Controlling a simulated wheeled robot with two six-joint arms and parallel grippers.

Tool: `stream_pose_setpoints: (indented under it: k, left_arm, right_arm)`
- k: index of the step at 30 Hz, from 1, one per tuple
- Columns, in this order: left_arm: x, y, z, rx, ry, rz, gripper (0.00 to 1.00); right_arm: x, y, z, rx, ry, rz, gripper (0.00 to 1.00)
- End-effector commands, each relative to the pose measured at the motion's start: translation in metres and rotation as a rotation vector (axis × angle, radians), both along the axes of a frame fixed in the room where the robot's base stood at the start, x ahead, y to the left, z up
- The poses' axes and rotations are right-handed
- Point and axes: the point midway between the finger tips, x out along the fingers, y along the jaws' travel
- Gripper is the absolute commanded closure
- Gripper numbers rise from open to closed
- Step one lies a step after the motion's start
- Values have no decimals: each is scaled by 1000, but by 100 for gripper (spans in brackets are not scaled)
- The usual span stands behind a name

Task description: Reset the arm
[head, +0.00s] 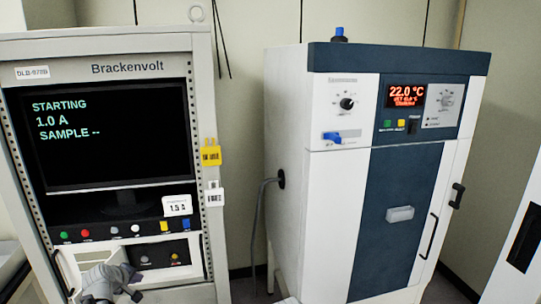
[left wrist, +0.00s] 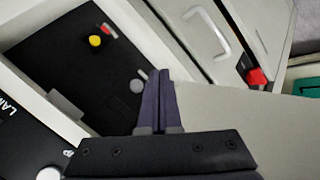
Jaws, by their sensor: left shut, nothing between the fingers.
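My left gripper (head: 130,285) shows at the bottom left of the head view, in front of the lower part of the Brackenvolt cabinet (head: 205,150). In the left wrist view its two dark fingers (left wrist: 159,88) are together with nothing between them. They overlap a black control panel (left wrist: 60,48) with a yellow knob (left wrist: 95,40) and a grey knob (left wrist: 137,86). I cannot tell whether the fingers touch it. My right gripper is in neither view.
The cabinet's screen (head: 105,130) reads "STARTING 1.0 A SAMPLE --". To the right stands a white and blue freeze dryer (head: 315,210) whose display (head: 405,96) reads 22.0 °C. A grey cable (head: 262,225) hangs between them. A white handle (left wrist: 207,30) shows beside the fingers.

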Motion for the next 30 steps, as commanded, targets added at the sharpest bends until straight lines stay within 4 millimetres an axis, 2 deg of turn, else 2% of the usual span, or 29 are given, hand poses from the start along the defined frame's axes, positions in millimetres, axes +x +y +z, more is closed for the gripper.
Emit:
stream_pose_setpoints:
  k: [2,5,8,9,12,15,18,21,24,27,30]
  left_arm:
    - [-1,-11,-2,7,13,-25,100]
    - [-5,-48,-9,32,60,-110,100]
    - [-18,-113,-22,89,151,-274,100]
    - [-27,-141,-28,116,194,-350,100]
    - [-57,-207,-42,195,302,-547,100]
    - [-94,-261,-52,279,406,-737,100]
    - [-135,-304,-60,368,508,-916,100]
    - [-173,-334,-64,453,596,-1069,100]
    - [-204,-352,-65,522,667,-1186,100]
    - [-226,-362,-65,573,718,-1266,100]
    - [-238,-367,-64,604,749,-1312,100]
  right_arm:
    - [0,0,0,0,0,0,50]
    - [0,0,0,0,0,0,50]
    - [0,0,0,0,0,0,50]
    - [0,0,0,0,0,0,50]
    - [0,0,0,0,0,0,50]
    - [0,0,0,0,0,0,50]
    - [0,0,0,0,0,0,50]
    - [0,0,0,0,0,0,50]
    - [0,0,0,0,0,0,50]
    - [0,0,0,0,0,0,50]
    - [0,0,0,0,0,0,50]
